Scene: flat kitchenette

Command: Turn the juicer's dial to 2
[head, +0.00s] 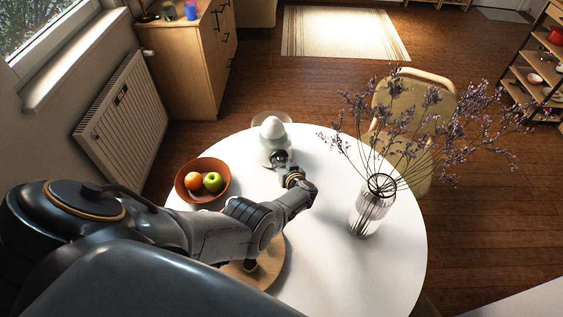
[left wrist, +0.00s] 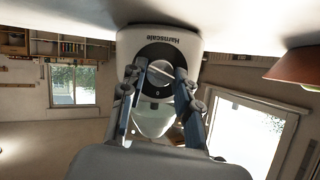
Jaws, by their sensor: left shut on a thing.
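The white juicer (head: 270,130) stands upright near the far edge of the round white table. In the left wrist view the juicer (left wrist: 175,38) appears upside down, with its brand name and a dark round panel around a grey dial (left wrist: 159,78). My left gripper (head: 281,163) reaches the juicer's front. In the left wrist view its two fingers (left wrist: 160,71) lie on either side of the dial and are shut on it. A small 0 mark shows on the panel; the dial's exact setting is too small to read. My right gripper is not in view.
A brown bowl (head: 185,194) with an orange and a green apple stands left of my arm. A glass vase (head: 368,217) with wide purple branches stands on the right. A round wooden board (head: 268,268) lies below my arm. The table's right front (head: 390,270) is clear.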

